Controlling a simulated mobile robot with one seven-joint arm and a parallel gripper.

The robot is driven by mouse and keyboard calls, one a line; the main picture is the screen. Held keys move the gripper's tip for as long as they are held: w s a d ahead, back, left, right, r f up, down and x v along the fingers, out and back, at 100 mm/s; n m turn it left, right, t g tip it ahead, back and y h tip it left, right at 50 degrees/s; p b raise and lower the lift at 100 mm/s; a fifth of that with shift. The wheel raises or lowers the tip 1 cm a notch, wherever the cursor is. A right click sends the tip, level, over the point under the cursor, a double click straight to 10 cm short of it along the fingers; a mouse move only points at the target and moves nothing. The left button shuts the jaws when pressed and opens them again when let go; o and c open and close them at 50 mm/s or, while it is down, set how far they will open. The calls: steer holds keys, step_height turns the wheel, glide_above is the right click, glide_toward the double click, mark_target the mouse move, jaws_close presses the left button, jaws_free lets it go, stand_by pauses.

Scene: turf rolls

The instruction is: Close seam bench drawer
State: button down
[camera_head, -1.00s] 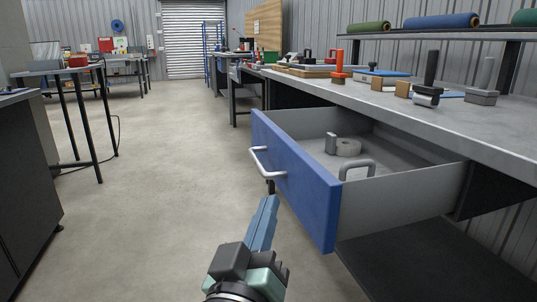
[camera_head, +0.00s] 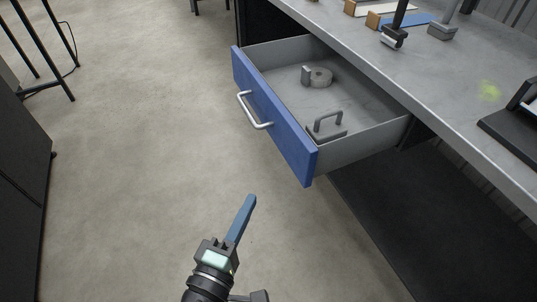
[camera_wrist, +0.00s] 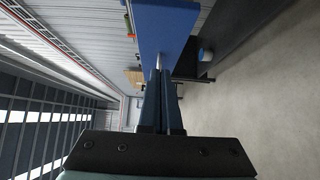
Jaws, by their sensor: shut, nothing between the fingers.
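The seam bench drawer (camera_head: 274,115) stands pulled well out from the bench, with its blue front facing the aisle. A silver bar handle (camera_head: 254,111) runs along that front. Inside the drawer lie a grey round roll (camera_head: 320,77) and a grey tool with a looped handle (camera_head: 327,124). My gripper (camera_head: 251,199) is shut and empty, in front of and below the drawer front, apart from it. In the wrist view the shut fingers (camera_wrist: 162,85) point toward the blue drawer front (camera_wrist: 165,30), with the handle partly hidden near their tips.
The grey bench top (camera_head: 430,75) extends above and right of the drawer, holding several tools. A dark lower shelf (camera_head: 400,220) lies under it. A dark cabinet (camera_head: 22,165) stands at the left. The concrete floor (camera_head: 140,140) between them is clear.

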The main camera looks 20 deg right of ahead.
steer(key=b, duration=0.1)
glide_toward(291, 149)
steer(key=w, duration=0.4)
steer(key=d, duration=0.3)
steer(key=shift+w, duration=0.1)
steer(key=shift+d, duration=0.5)
